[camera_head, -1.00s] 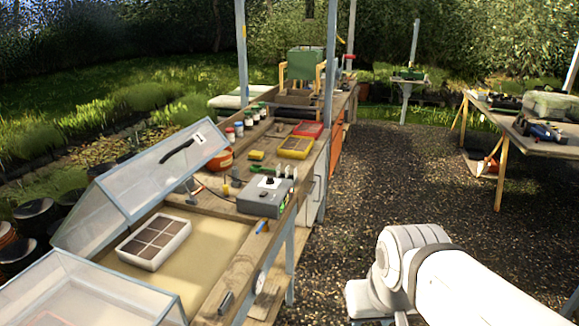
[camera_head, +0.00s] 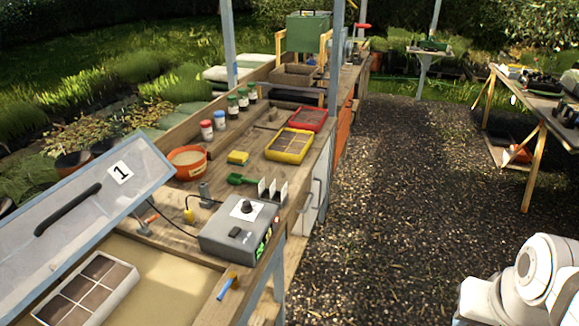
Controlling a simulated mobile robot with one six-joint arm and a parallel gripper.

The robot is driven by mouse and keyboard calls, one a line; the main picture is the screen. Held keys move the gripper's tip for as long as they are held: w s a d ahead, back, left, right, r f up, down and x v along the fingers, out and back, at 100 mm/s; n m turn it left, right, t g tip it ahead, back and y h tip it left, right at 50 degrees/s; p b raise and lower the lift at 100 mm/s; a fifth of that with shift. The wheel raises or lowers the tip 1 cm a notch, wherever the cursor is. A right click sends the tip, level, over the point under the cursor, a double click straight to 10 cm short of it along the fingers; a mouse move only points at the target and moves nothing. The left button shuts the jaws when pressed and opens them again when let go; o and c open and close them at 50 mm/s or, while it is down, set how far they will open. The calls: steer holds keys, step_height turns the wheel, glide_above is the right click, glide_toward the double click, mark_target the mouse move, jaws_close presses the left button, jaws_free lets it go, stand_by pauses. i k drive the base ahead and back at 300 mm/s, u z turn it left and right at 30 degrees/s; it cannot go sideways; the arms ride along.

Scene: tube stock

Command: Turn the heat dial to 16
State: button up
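The heat dial (camera_head: 247,207) is a small black knob on a white plate, on top of a grey control box (camera_head: 222,238). The box sits on the wooden bench beside the open-lidded propagator. A black switch and a green lit display show on the box, too small to read. The dial's setting cannot be read. White links of my arm show at the lower right, over the gravel, well away from the box. My gripper is not in view.
A clear lid (camera_head: 75,205) marked 1 stands raised left of the box. A blue-handled tool (camera_head: 227,288) lies at the bench's front edge. An orange bowl (camera_head: 188,162), yellow tray (camera_head: 289,146) and several jars stand behind. The gravel aisle (camera_head: 400,200) is clear.

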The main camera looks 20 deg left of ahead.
mark_target(246, 207)
steer(key=u, duration=0.55)
steer(key=i, duration=1)
steer(key=u, duration=0.85)
